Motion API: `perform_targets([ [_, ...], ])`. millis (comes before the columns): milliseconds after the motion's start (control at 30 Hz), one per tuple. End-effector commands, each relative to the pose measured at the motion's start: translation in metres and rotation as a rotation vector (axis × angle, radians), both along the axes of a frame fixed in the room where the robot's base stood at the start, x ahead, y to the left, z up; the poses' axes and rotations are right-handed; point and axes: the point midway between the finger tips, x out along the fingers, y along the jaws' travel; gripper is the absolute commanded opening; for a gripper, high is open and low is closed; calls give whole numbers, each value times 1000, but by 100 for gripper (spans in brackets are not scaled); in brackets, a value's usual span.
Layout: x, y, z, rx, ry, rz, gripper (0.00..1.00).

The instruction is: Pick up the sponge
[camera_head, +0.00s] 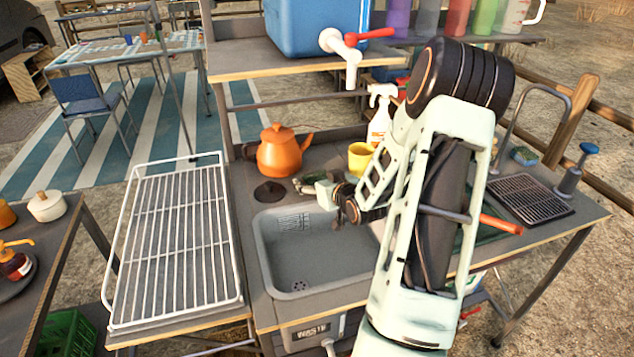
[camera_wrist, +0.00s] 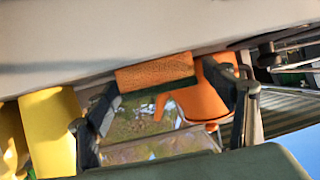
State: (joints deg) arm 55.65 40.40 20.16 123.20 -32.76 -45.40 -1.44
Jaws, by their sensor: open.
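In the wrist view, an orange-brown sponge (camera_wrist: 155,73) with a dark green face lies against the grey counter. This view looks upside down. My gripper (camera_wrist: 172,105) is open, with one finger on each side of the sponge in the picture. The left finger appears close to the sponge's end, and a gap shows on the right. I cannot tell whether either finger touches it. In the head view, my gripper (camera_head: 305,187) is low over the counter behind the sink, between kettle and cup. The sponge is mostly hidden there by the fingers.
An orange kettle (camera_head: 279,153) and a yellow cup (camera_head: 360,158) stand near my gripper. A spray bottle (camera_head: 379,125) is behind the cup. The sink (camera_head: 310,262) is in front. A blue-green block (camera_head: 523,156) sits at the far right. A white wire rack (camera_head: 175,240) is left.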

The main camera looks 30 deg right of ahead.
Motion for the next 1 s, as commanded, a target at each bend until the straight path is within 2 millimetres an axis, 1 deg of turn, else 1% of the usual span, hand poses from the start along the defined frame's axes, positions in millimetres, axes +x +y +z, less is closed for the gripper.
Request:
perform_targets([
  [167,0,0,0,0,0,0,74],
  [400,0,0,0,0,0,0,48],
  [767,0,0,0,0,0,0,47],
  [867,0,0,3,-1,0,0,47],
  [1000,0,0,13,-2,0,0,47],
])
